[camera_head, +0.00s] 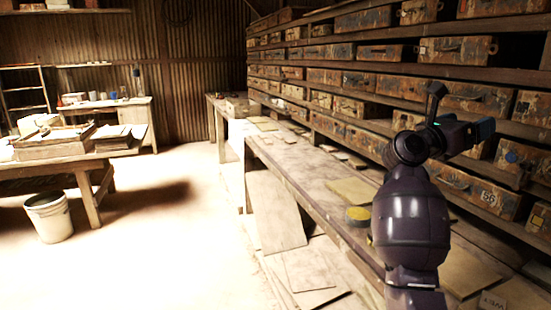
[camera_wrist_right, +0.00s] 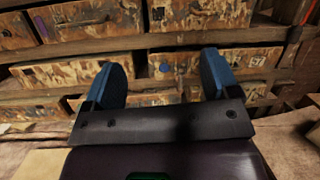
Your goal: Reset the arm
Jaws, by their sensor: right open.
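My right arm rises at the right of the head view, over the long wooden bench (camera_head: 290,160). Its gripper (camera_head: 462,112) is in front of the shelves of worn boxes; the fingers are hard to make out in that view. In the right wrist view, the two blue fingers of the right gripper (camera_wrist_right: 162,82) stand wide apart with nothing between them. Behind them are the drawer-like boxes (camera_wrist_right: 200,62) on the shelves. My left gripper is in neither view.
A yellow round item (camera_head: 358,214) and a flat tile (camera_head: 352,190) lie on the bench near my right arm. A wooden table (camera_head: 60,168) and a white bucket (camera_head: 50,217) stand at the left. The bright floor (camera_head: 190,240) between is clear.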

